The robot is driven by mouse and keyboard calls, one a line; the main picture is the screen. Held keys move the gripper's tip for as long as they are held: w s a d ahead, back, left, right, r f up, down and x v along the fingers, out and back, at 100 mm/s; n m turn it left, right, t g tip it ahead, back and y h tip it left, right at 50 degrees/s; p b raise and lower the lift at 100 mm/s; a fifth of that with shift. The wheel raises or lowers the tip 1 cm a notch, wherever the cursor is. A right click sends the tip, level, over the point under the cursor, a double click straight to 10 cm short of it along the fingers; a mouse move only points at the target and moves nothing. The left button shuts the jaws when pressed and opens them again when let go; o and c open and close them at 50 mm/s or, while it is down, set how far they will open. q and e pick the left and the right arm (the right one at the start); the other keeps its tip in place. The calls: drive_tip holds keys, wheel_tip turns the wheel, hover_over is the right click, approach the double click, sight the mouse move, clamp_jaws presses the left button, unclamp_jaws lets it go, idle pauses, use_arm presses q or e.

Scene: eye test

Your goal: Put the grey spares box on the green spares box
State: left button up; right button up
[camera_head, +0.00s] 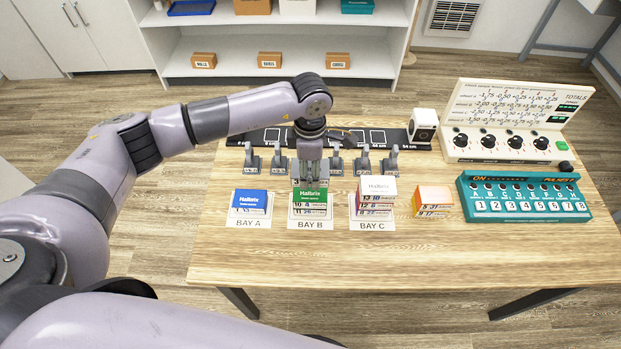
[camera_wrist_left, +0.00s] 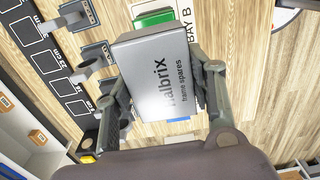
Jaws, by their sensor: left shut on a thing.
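The grey spares box (camera_wrist_left: 152,72), lettered "Halbrix frame spares", is between the fingers of my left gripper (camera_head: 310,176), which is shut on it. In the head view the gripper and wrist hide most of the grey box. The green spares box (camera_head: 310,196) tops a short stack on the BAY B card, just in front of and below the gripper. It also shows in the wrist view (camera_wrist_left: 153,17), partly hidden behind the grey box. I cannot tell whether the two boxes touch. My right gripper is not in view.
A blue-topped box (camera_head: 249,200) stands at BAY A on the left. A white-topped stack (camera_head: 377,188) stands at BAY C, with an orange stack (camera_head: 432,200) beyond it. Grey upright clamps (camera_head: 251,160) line the back. The teal switch panel (camera_head: 524,208) is at right. The front table is clear.

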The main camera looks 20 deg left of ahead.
sight(310, 192)
use_arm(q)
wheel_tip(310, 192, down, 3)
drive_tip(key=shift+r, duration=0.15)
wheel_tip(310, 192, down, 4)
drive_tip(key=shift+r+p, duration=0.1)
drive_tip(key=shift+p, duration=0.55)
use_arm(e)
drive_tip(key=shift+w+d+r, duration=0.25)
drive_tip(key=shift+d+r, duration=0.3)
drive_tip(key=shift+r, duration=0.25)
use_arm(q)
drive_tip(key=shift+f+b, duration=0.2)
drive_tip(key=shift+b, duration=0.1)
drive_tip(key=o, duration=1.2)
drive_tip(key=shift+r, duration=0.1)
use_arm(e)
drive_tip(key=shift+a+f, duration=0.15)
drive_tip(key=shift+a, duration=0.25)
